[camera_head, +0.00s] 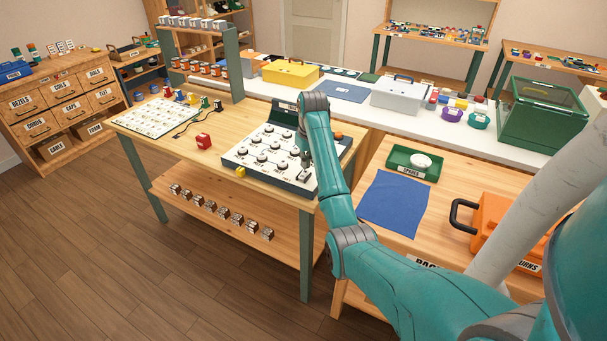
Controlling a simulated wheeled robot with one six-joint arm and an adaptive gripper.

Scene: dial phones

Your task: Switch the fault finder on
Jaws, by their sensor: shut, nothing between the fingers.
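A sloped white panel with several dark round knobs and a dark frame (238,154) stands on the wooden bench; it looks like the fault finder, but its label is too small to read. A dark upright box (284,113) rises at its back edge. My arm hides part of the panel's right side, and no switch can be made out clearly.
A white board (155,117) with small items lies left on the bench. To the right are a green tray (413,163), a blue cloth (393,204) and an orange case (492,222).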

